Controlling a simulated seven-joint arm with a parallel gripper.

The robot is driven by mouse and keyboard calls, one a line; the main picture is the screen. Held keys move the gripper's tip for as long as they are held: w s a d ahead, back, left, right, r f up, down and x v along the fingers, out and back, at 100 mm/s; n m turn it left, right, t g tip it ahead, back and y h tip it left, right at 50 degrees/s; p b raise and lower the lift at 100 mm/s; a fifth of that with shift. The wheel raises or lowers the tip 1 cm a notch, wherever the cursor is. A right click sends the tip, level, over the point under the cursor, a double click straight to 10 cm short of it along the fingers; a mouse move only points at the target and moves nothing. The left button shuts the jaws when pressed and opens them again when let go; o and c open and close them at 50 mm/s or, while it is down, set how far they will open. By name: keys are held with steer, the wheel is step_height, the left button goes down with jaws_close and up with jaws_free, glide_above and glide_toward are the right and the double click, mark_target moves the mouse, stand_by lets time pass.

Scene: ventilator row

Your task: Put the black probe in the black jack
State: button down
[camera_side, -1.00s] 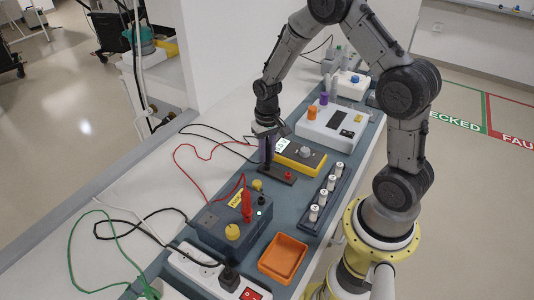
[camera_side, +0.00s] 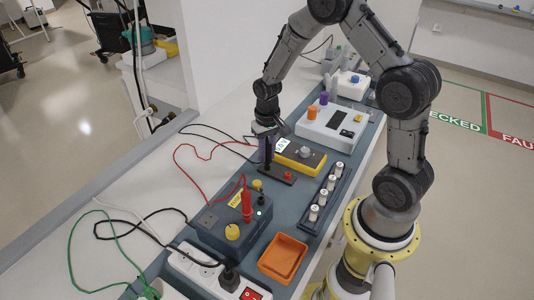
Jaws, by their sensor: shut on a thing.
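My gripper (camera_side: 268,139) points down over the dark jack plate and is shut on the black probe (camera_side: 267,158). The probe stands about upright, its lower end at the left part of the jack plate (camera_side: 277,175). The black jack is hidden under the probe, so I cannot tell whether the tip is inside it or just above. A red jack (camera_side: 288,175) shows at the plate's right part. The red probe (camera_side: 247,207) stands upright in the dark blue-grey box (camera_side: 212,222) in front.
A yellow meter (camera_side: 302,158) lies just behind the plate. A rack of several white-capped pieces (camera_side: 325,196) is to the right. An orange tray (camera_side: 284,258) and white power strip (camera_side: 205,270) are in front. Red and black leads loop over the white bench at left.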

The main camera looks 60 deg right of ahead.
mark_target(269, 144)
steer(key=shift+s, duration=0.1)
steer(key=shift+r, duration=2.55)
steer(key=shift+s, duration=0.15)
steer(key=s+a+r+n, duration=0.35)
steer(key=a+r, duration=0.25)
steer(key=a, duration=0.2)
steer(key=s+a+r+n, duration=0.3)
steer(key=s+a+r, duration=0.15)
steer(key=a, duration=0.45)
steer(key=shift+m, duration=0.25)
steer(key=shift+f, duration=2.95)
steer(key=shift+f, duration=0.85)
